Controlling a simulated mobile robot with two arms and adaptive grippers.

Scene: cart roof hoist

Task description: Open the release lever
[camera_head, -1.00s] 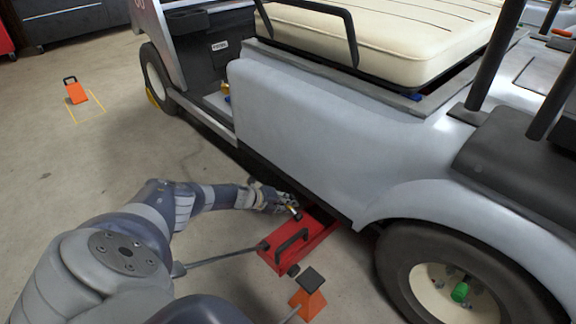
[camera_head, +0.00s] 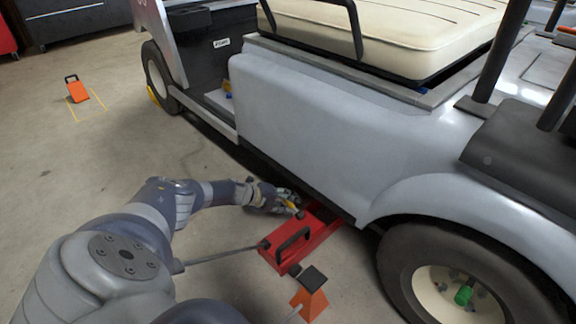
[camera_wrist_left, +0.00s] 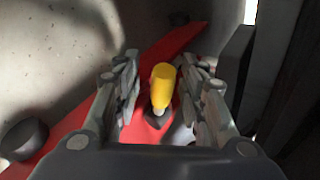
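The red floor jack (camera_head: 305,241) lies on the floor beside the cart, partly under its side. The release lever (camera_wrist_left: 162,86) has a yellow grip and a dark base on the red jack; in the head view only a small bit of yellow shows at my fingers. My left gripper (camera_wrist_left: 165,88) is open, with one finger on each side of the lever and visible gaps between. It also shows low at the jack in the head view (camera_head: 290,205). My right gripper is not in view.
The pale grey cart (camera_head: 310,130) stands close behind the jack, with its rear wheel (camera_head: 455,285) to the right. An orange wedge with a dark top (camera_head: 310,297) sits in front of the jack.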

